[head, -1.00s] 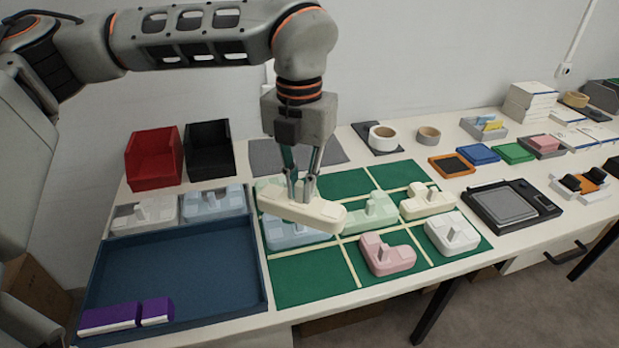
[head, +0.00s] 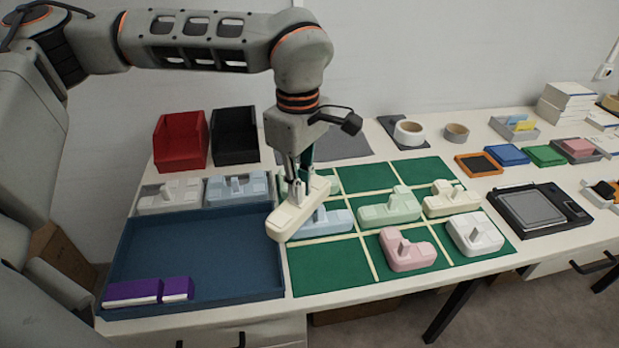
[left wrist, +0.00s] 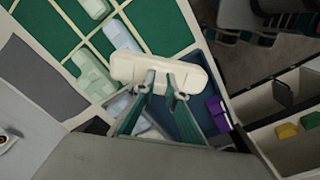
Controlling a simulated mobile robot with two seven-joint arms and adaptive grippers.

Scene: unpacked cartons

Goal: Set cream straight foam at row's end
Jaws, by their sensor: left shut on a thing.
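My left gripper (head: 303,192) is shut on a long cream straight foam (head: 287,224) and holds it tilted, above the left edge of the green gridded mat (head: 325,266). In the left wrist view the fingers (left wrist: 164,88) grip the cream foam (left wrist: 190,70) near its middle. On the mat, the middle row has a blue foam (head: 328,222), a green foam (head: 388,209) and a cream foam (head: 450,204). The front row has a bare left cell, then a pink foam (head: 408,256) and a white foam (head: 476,236). A back-left green foam is mostly hidden. My right gripper is out of view.
A blue tray (head: 190,250) with purple blocks (head: 150,292) lies left of the mat. Red (head: 180,142) and black (head: 235,136) bins stand behind it, near grey and blue foams in trays. A scale (head: 540,208) lies right of the mat. The back-middle and back-right cells are bare.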

